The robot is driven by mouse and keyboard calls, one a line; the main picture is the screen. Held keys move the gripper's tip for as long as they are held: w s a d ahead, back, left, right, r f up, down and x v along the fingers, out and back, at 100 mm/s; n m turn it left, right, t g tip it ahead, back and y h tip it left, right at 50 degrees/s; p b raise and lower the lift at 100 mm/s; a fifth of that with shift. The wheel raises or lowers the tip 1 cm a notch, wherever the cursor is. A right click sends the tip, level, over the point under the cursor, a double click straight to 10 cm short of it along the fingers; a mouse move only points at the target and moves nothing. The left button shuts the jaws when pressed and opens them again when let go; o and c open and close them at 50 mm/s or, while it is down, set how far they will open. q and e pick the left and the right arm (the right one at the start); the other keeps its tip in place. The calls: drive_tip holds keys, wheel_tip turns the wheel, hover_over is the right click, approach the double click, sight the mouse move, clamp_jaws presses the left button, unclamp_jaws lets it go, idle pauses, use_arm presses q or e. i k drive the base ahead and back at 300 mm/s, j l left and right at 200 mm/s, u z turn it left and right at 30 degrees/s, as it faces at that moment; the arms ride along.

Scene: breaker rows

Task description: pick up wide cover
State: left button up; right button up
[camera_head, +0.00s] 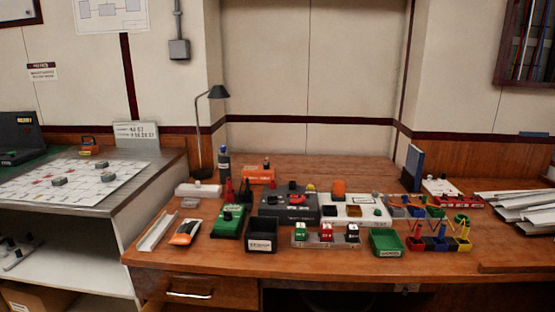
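No part is clearly marked as the wide cover. A long pale grey channel-shaped piece (156,231) lies at the left front of the wooden desk (230,263), slanting away from me; it may be the wide cover, but I cannot tell. A small clear or pale piece (190,203) lies behind it, too small to make out. A rail with a green, a red and a black breaker (326,235) stands at the front middle. Neither of my grippers is in view.
Right of the channel are an orange-and-white device (185,232), a green device (229,221), a black bin (261,236) and a green bin (385,242). Coloured bins with screwdrivers (438,241) stand at right. A lamp (199,130) rises behind. The desk's front strip is clear.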

sight(153, 237)
drive_tip(key=u, duration=1.05)
